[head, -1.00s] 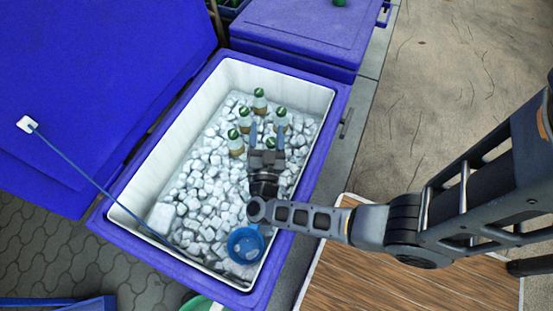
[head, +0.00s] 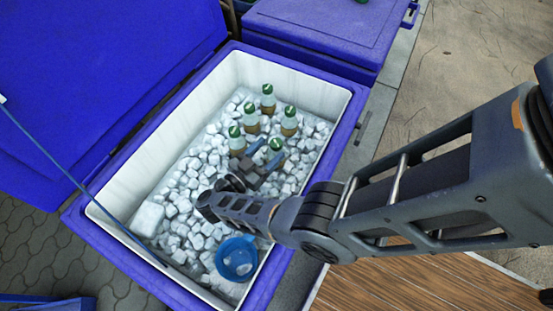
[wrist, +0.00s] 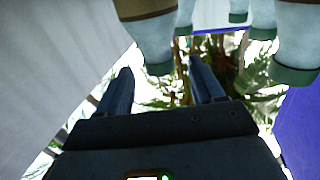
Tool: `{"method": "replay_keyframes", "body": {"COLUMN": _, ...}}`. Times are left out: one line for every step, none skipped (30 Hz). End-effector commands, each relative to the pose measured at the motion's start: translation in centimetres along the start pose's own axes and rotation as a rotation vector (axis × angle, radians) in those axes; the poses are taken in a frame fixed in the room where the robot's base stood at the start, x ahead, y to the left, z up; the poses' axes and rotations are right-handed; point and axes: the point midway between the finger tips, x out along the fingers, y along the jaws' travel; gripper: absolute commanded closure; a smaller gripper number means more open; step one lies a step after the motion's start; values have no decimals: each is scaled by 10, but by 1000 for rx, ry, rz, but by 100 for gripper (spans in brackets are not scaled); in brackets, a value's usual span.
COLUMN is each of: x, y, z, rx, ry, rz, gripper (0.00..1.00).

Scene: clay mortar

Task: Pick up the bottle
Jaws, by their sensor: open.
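Several bottles with green caps stand in the ice of the blue cooler (head: 361,92). They include a back bottle (head: 268,97), a right bottle (head: 289,122), a middle bottle (head: 251,121), a left bottle (head: 236,135) and a front bottle (head: 276,145), whose lower part is hidden by my gripper. My gripper (head: 265,153) is open and empty, low over the ice close to the front and left bottles. In the wrist view bottles appear upside down; one cap (wrist: 158,68) shows between the finger directions, apart from the fingers. Another bottle (wrist: 296,40) shows at the right.
White ice cubes (head: 182,200) fill the cooler, with a blue scoop (head: 236,258) at its front. The open lid (head: 90,75) rises at the left. A second closed cooler (head: 325,35) stands behind. A wooden surface (head: 400,280) lies at the right.

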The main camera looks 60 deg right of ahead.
Motion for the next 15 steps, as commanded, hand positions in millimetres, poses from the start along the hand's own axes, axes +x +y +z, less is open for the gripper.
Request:
{"method": "replay_keyframes", "body": {"x": 10, "y": 2, "z": 2, "rx": 0, "ry": 1, "rz": 4, "gripper": 33}}
{"method": "replay_keyframes", "body": {"x": 14, "y": 2, "z": 2, "rx": 1, "ry": 1, "rz": 5, "gripper": 33}}
{"method": "replay_keyframes", "body": {"x": 20, "y": 2, "z": 3, "rx": 1, "ry": 1, "rz": 4, "gripper": 33}}
{"method": "replay_keyframes", "body": {"x": 24, "y": 1, "z": 2, "rx": 1, "ry": 0, "rz": 4, "gripper": 33}}
{"method": "replay_keyframes", "body": {"x": 28, "y": 1, "z": 2, "rx": 1, "ry": 0, "rz": 3, "gripper": 33}}
{"method": "replay_keyframes", "body": {"x": 32, "y": 1, "z": 2, "rx": 0, "ry": 1, "rz": 3, "gripper": 33}}
{"method": "replay_keyframes", "body": {"x": 35, "y": 1, "z": 2, "rx": 0, "ry": 1, "rz": 2, "gripper": 33}}
{"method": "replay_keyframes", "body": {"x": 37, "y": 1, "z": 2, "rx": 0, "ry": 1, "rz": 1, "gripper": 33}}
{"method": "replay_keyframes", "body": {"x": 38, "y": 1, "z": 2, "rx": 0, "ry": 1, "rz": 0, "gripper": 33}}
{"method": "replay_keyframes", "body": {"x": 39, "y": 1, "z": 2, "rx": 1, "ry": 1, "rz": 0, "gripper": 33}}
{"method": "replay_keyframes", "body": {"x": 40, "y": 0, "z": 1, "rx": 1, "ry": 1, "rz": 0, "gripper": 33}}
{"method": "replay_keyframes", "body": {"x": 40, "y": 0, "z": 1, "rx": 1, "ry": 1, "rz": -1, "gripper": 33}}
{"method": "replay_keyframes", "body": {"x": 40, "y": 0, "z": 1, "rx": 1, "ry": 1, "rz": -1, "gripper": 33}}
{"method": "replay_keyframes", "body": {"x": 40, "y": 0, "z": 1, "rx": 1, "ry": 1, "rz": -1, "gripper": 33}}
{"method": "replay_keyframes", "body": {"x": 40, "y": 0, "z": 1, "rx": 1, "ry": 1, "rz": -1, "gripper": 33}}
